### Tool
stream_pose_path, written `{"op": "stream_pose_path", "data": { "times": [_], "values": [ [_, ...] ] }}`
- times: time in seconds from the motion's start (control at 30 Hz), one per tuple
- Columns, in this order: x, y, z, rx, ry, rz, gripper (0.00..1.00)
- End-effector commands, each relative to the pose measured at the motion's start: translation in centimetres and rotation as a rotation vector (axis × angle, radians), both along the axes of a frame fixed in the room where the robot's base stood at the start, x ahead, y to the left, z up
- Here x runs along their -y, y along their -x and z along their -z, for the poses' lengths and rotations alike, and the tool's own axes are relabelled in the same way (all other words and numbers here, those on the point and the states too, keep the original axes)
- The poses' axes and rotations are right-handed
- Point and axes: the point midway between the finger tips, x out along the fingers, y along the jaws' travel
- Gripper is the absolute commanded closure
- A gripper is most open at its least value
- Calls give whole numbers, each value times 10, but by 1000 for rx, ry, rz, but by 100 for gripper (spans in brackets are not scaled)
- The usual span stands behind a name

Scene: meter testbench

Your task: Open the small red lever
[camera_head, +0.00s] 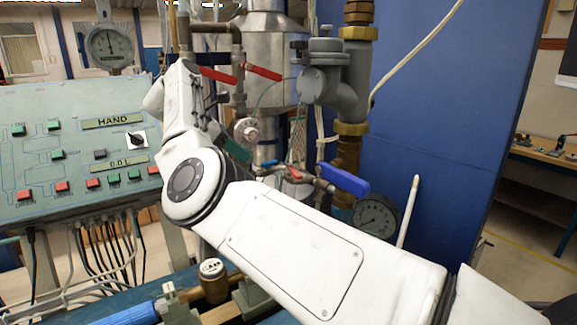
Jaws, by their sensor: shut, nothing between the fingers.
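Two red levers show on the pipework in the upper middle: a left red lever (218,75) and a right red lever (263,71). A smaller red part (296,172) shows lower down beside the blue-handled valve, partly crowded by fittings. I cannot tell for sure which is the small red lever. My white arm reaches in from the lower right and bends upward at the left. My gripper (211,100) is at its upper end, just below the left red lever, and partly hidden by the wrist. It is shut and empty. Contact with the lever cannot be made out.
A green control panel (70,112) with buttons stands at left, with a round gauge (109,45) above. A steel tank (262,55), grey pipe (350,75), blue lever (343,179) and dark gauge (375,216) crowd the middle. A blue partition (450,130) stands behind.

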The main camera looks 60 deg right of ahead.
Motion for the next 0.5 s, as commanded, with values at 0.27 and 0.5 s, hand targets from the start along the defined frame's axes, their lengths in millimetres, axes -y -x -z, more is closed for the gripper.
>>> {"op": "stream_pose_path", "data": {
  "times": [0.27, 0.5],
  "values": [
    [13, 15, 19, -2, -2, 6, 100],
    [39, 42, 49, -3, 0, 6, 100]
  ]
}}
